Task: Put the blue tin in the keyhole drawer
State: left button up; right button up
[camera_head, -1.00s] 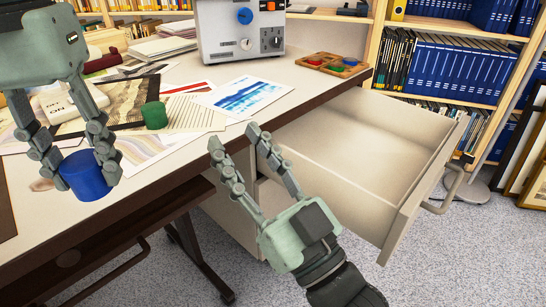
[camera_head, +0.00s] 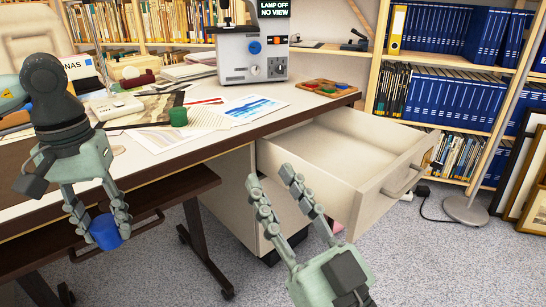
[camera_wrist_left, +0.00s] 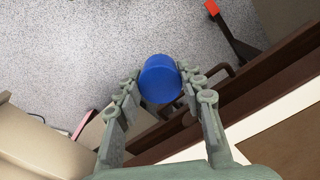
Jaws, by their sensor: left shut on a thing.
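The blue tin (camera_head: 105,231) is held between the fingers of my left gripper (camera_head: 100,222), in front of the desk edge at the left of the head view. The left wrist view shows the tin (camera_wrist_left: 160,79) between the two fingers, with floor beyond it. The drawer (camera_head: 335,150) in the desk's right end is pulled out, and its visible inside is empty. A keyhole cannot be made out on it. My right gripper (camera_head: 268,185) is open and empty, in front of the drawer's left side. My left gripper is well to the left of the drawer.
The desk top (camera_head: 150,160) holds papers, a green tin (camera_head: 178,117), a grey device (camera_head: 252,55) and a wooden tray (camera_head: 327,88). A lower brown shelf (camera_head: 165,190) juts out beneath the desk. A lamp base (camera_head: 466,209) stands on the carpet at right.

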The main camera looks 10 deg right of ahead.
aim_at(326, 158)
jog(key=i+l+z, duration=0.25)
jog(key=z, duration=0.25)
jog(key=i+l+z, duration=0.3)
jog(key=z, duration=0.2)
jog(key=i+z, duration=0.35)
jog(key=z, duration=0.15)
